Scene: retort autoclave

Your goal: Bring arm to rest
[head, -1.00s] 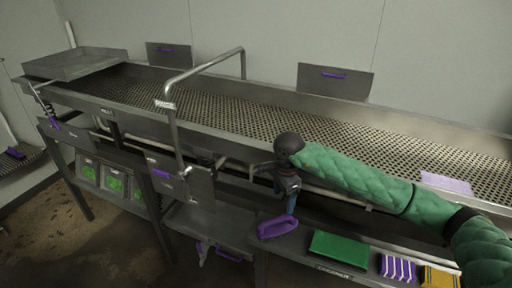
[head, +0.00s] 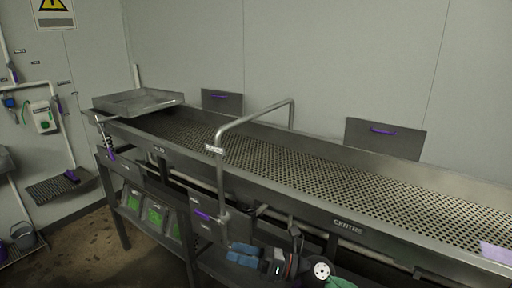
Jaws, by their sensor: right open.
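My right gripper (head: 236,256) is low in the head view, at the bottom centre, in front of the bench's lower frame. Its two blue fingers point left and stand apart, with nothing seen between them. Only a small bit of my green-sleeved right arm (head: 340,284) shows at the bottom edge. My left gripper is not in view.
A long perforated metal bench (head: 300,172) runs from left to lower right behind my gripper. A bent pipe rail (head: 253,118) rises over it. A metal tray (head: 138,102) sits at its far left end. Packs with green contents (head: 154,215) stand below. Open floor lies at lower left.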

